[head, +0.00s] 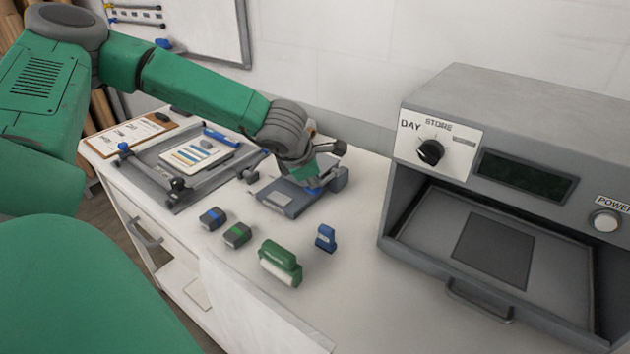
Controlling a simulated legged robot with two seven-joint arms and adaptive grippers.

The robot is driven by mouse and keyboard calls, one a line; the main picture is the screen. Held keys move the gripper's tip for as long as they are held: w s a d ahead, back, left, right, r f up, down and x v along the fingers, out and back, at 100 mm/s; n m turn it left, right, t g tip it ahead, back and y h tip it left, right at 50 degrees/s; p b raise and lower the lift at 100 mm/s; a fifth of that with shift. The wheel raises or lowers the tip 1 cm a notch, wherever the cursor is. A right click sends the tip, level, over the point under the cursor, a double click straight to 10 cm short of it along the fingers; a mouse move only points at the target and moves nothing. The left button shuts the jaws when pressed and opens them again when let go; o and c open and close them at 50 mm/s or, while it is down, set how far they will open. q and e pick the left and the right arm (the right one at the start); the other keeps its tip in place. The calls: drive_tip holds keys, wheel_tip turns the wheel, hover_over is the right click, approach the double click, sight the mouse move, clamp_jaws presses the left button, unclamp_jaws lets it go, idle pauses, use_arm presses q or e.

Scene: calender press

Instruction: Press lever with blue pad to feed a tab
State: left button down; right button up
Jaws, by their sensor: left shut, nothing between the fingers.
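A grey-blue tab dispenser (287,199) lies on the white bench, left of the large grey machine. A small patch of blue, likely the lever's pad (313,190), shows at its right part, right under my left gripper. My left gripper (318,183) comes down from the upper left, shut and empty, with its tips at or just above the blue pad. The gripper hides most of the lever, so I cannot tell whether the tips touch the pad or how far the lever is down. My right gripper is out of view.
A grey press frame (178,198) with a striped sheet sits left of the dispenser, a clipboard (130,134) behind it. In front stand two ink pads (237,235), a green stamp (280,262) and a blue stamp (326,238). The grey machine (515,100) fills the right.

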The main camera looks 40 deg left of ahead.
use_arm(q)
drive_tip(key=shift+f, duration=0.25)
drive_tip(key=shift+r, duration=0.1)
idle(0.6)
drive_tip(key=shift+w+r+p, duration=0.2)
drive_tip(key=shift+r+p, duration=0.65)
drive_tip(key=shift+p, duration=0.05)
drive_tip(key=shift+w+r+p, duration=0.2)
drive_tip(key=shift+r+p, duration=0.65)
drive_tip(key=shift+p, duration=0.05)
drive_tip(key=r+p, duration=0.2)
drive_tip(key=shift+w+r+p, duration=0.3)
drive_tip(key=shift+r+p, duration=0.1)
drive_tip(key=shift+w+a+r+p, duration=0.1)
drive_tip(key=shift+w+r+p, duration=0.05)
drive_tip(key=shift+r+p, duration=0.35)
drive_tip(key=shift+w+r+p, duration=0.15)
drive_tip(key=shift+r+p, duration=0.2)
drive_tip(key=shift+r, duration=0.2)
drive_tip(key=shift+f, duration=0.1)
